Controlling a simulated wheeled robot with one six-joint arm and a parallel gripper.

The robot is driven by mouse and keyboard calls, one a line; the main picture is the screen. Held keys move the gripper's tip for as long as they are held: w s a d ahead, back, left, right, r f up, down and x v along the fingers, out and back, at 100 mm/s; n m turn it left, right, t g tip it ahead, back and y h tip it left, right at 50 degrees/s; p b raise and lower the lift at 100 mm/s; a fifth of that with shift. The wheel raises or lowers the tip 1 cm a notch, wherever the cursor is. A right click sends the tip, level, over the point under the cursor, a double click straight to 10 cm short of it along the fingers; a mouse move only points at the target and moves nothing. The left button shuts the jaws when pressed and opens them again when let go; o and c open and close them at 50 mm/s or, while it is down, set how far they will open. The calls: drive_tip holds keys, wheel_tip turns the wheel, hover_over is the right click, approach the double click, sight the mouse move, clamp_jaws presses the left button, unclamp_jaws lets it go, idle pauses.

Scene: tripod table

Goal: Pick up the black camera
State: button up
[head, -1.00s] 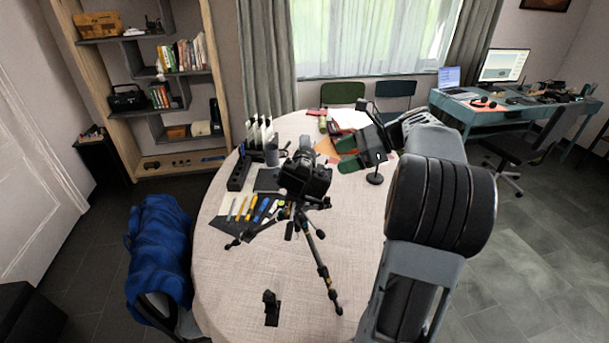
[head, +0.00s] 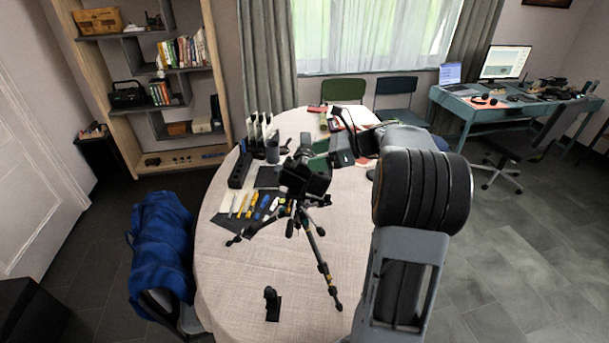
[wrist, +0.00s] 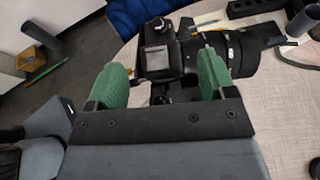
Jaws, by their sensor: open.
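The black camera (head: 304,178) sits on top of a small tripod (head: 318,258) that stands on the round table. In the wrist view the camera (wrist: 158,60) lies just beyond my gripper (wrist: 168,72), with its lens pointing right. The two green fingers are apart, one near the camera's left end and one in front of its lens barrel. In the head view my gripper (head: 318,152) is at the camera's upper right, just behind it. The camera partly hides the fingers there. I cannot tell whether the fingers touch the camera.
The round table (head: 250,290) also holds a black mat with several coloured tools (head: 255,207), a dark cup (head: 272,151) and a small black stand (head: 271,303). A chair with a blue cloth (head: 162,245) stands at the left. The front of the table is mostly clear.

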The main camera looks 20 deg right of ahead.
sight(304, 159)
drive_tip(key=shift+x, duration=1.5)
drive_tip(key=shift+c, duration=0.4)
clamp_jaws()
drive_tip(key=shift+r, duration=0.15)
